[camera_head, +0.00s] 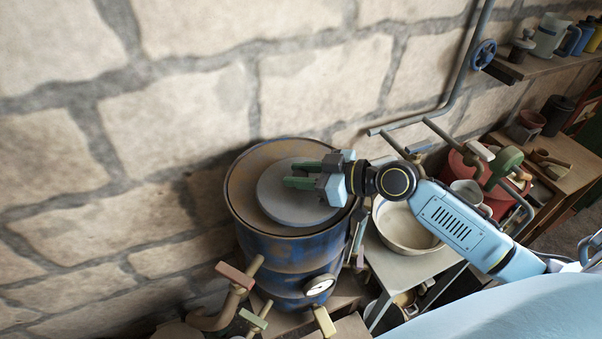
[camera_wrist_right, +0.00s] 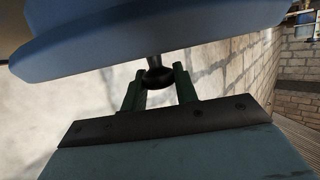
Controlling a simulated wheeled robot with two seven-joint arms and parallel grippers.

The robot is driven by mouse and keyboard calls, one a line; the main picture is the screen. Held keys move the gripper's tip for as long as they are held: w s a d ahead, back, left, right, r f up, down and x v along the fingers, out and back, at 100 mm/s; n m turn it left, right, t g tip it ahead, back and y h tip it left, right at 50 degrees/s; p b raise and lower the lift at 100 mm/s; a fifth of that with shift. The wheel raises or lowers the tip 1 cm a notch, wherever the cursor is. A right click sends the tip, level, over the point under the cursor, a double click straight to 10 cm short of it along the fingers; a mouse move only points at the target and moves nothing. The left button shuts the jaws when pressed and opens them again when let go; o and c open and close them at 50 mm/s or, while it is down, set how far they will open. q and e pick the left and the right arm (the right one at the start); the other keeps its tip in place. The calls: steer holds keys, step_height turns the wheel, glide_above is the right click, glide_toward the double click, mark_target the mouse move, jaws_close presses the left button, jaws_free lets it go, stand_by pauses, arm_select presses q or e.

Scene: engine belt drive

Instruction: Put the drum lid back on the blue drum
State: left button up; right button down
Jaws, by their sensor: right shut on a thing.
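The blue drum (camera_head: 285,256) stands upright against the stone wall, with a worn, rusty top rim. The drum lid (camera_head: 283,206), a flat grey-blue disc, lies within the outline of the drum's top in the head view. I cannot tell whether it touches the drum or hangs just above it. My right gripper (camera_head: 297,175) reaches over the lid from the right. In the right wrist view, its green fingers (camera_wrist_right: 160,82) are shut on the lid's dark knob (camera_wrist_right: 158,77), and the lid (camera_wrist_right: 150,38) spans the top of that view. My left gripper is not in view.
A cream bowl (camera_head: 402,232) on a small table stands right of the drum, with a red bucket (camera_head: 470,176) behind it. A round gauge (camera_head: 320,285) sits at the drum's lower front. A wall pipe (camera_head: 463,75) and a shelf (camera_head: 530,66) are at the upper right.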

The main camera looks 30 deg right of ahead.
steer(key=c, duration=1)
jaws_free()
steer(key=shift+d, duration=0.1)
steer(key=b+v, duration=0.4)
steer(key=v, duration=0.9)
steer(key=shift+s, duration=0.2)
steer(key=shift+r, duration=0.1)
